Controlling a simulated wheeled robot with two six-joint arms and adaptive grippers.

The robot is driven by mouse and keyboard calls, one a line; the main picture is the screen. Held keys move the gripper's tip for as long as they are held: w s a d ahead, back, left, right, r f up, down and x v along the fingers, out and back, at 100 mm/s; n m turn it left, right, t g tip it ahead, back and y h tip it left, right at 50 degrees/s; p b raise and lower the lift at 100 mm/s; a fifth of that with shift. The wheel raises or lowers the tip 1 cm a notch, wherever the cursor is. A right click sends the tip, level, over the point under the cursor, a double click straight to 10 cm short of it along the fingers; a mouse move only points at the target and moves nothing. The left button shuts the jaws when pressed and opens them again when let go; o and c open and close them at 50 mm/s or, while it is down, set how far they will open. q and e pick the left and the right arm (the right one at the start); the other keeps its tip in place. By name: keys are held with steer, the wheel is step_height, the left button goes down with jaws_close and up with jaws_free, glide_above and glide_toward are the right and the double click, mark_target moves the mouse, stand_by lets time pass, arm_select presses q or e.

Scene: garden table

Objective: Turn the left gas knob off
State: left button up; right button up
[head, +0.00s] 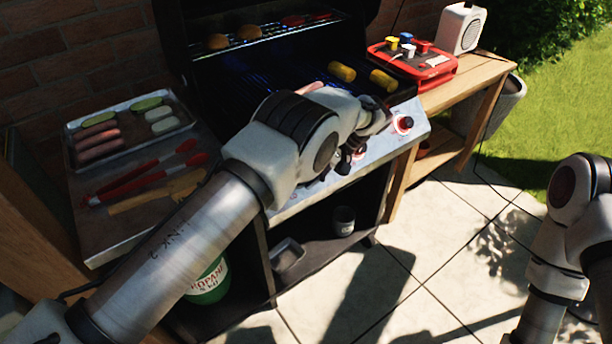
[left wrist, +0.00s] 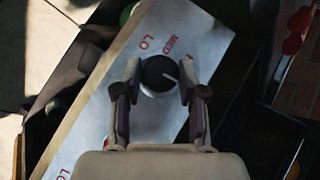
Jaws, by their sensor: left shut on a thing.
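The grill's silver front panel (left wrist: 100,100) carries a black knob (left wrist: 158,74) with a white pointer line, beside red LO and MED marks. In the left wrist view my left gripper (left wrist: 158,80) has one finger on each side of this knob and is shut on it. In the head view my left arm hides this knob and most of the gripper. Another knob with a red ring (head: 403,123) is in plain sight at the panel's right end. My right arm shows at the right edge, but its gripper is out of view.
The grill lid is open, with sausages, corn cobs (head: 342,71) and buns (head: 217,41) inside and a faint blue glow. A food tray (head: 69,148) and red tongs (head: 150,180) lie on the left shelf. A green propane bottle (head: 208,284) is below.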

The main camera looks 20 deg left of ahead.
arm_select(q)
steer(key=shift+f, duration=0.1)
steer(key=o, duration=1.2)
steer(key=shift+w, duration=0.1)
steer(key=shift+c, duration=0.2)
step_height(320, 180, up, 10)
